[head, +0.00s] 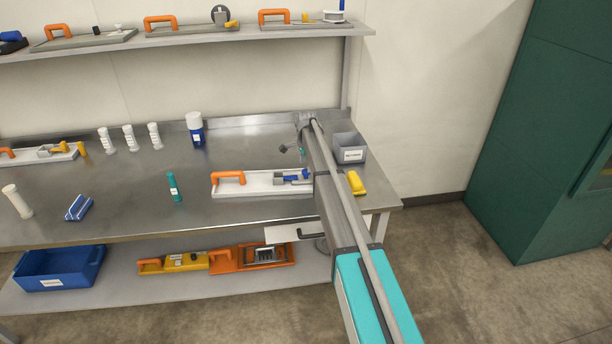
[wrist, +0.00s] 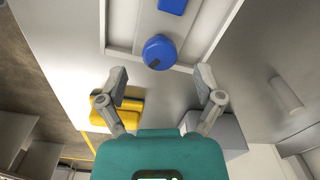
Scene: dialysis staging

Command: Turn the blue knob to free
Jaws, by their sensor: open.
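The blue knob (wrist: 160,52) is a round blue cap with a dark mark on its lower left edge, on a pale board (wrist: 122,22). In the head view the white board (head: 258,190) lies on the steel table with an orange handle (head: 229,176) and blue parts (head: 291,178) at its right end; my arm partly hides that end. My gripper (wrist: 161,76) is open and empty. In the wrist view its fingertips stand apart to the left and right, just below the knob in the picture, not touching it. Which setting the knob points to cannot be read.
A grey labelled bin (head: 350,154) and a yellow object (head: 356,183) are close to the right of my arm. A teal bottle (head: 174,187) stands left of the board. White bottles (head: 130,138) and a blue-and-white jar (head: 195,129) stand behind. A shelf (head: 190,40) hangs above.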

